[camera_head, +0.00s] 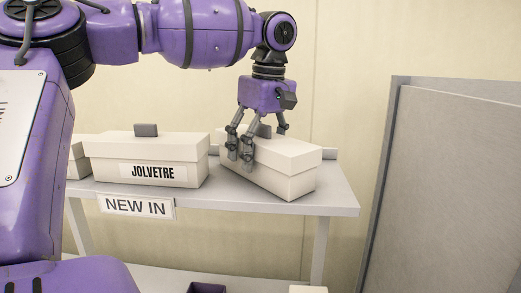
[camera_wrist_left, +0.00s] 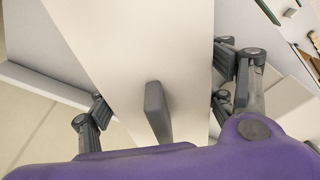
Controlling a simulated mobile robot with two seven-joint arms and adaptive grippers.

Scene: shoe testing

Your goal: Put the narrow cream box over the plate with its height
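A cream lidded box (camera_head: 282,172) with a grey tab on its lid stands turned at an angle at the right end of the shelf. No label shows on it. My left gripper (camera_head: 258,142) points down from above, its fingers on either side of this box. In the left wrist view, the lid (camera_wrist_left: 140,45) and its grey tab (camera_wrist_left: 157,110) lie between the fingers, close to both lid edges; firm contact is unclear. A second cream box (camera_head: 108,160), labelled JOLVETRE, stands to its left. I see no plate showing a height. My right gripper is not in view.
The pale shelf (camera_head: 335,200) carries a NEW IN sign (camera_head: 136,207) on its front. A grey panel (camera_head: 455,190) stands at the right. Below are a dark purple item (camera_head: 207,288) and a pale item (camera_head: 308,289), both cut off.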

